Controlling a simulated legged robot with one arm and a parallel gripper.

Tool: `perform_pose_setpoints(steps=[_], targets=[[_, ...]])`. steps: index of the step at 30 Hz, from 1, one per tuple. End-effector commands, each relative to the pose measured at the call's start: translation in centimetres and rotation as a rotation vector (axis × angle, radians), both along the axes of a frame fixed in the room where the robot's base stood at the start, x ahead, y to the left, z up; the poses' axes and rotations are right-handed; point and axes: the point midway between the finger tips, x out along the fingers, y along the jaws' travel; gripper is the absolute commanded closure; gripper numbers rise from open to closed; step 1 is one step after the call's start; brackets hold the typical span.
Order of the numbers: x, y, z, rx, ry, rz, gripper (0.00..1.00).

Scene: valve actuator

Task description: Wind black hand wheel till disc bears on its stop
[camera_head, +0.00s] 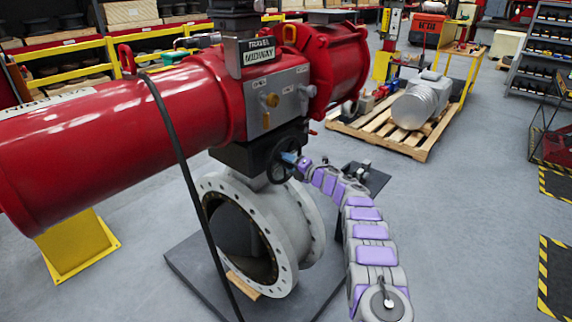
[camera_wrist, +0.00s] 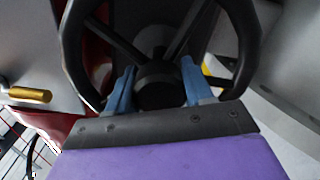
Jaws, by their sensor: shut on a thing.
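The black hand wheel (camera_head: 272,170) sits on the dark gearbox between the red actuator and the grey valve body (camera_head: 290,225). In the wrist view the wheel (camera_wrist: 68,45) fills the upper middle, with its spokes meeting at a dark hub (camera_wrist: 160,85). My gripper (camera_head: 290,158) is at the wheel's face; its blue fingers (camera_wrist: 157,78) lie on either side of the hub and are shut on the wheel. The exact finger contact is partly hidden. The disc (camera_head: 235,232) shows as a dark grey face inside the flanged bore; its stop is not visible.
The large red actuator (camera_head: 120,115) lies above the valve, with a black cable (camera_head: 180,160) hanging in front. The valve stands on a dark plate (camera_head: 190,265). A pallet (camera_head: 405,145) with a motor is behind.

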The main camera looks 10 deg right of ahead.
Motion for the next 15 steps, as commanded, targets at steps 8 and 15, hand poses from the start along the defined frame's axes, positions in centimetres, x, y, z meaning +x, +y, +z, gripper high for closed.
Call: perform_pose_setpoints(steps=[8, 15], targets=[[-0.03, -0.03, -0.65, -0.009, 0.004, -0.001, 1.00], [-0.02, 0.01, -0.67, -0.008, 0.005, 0.000, 0.43]])
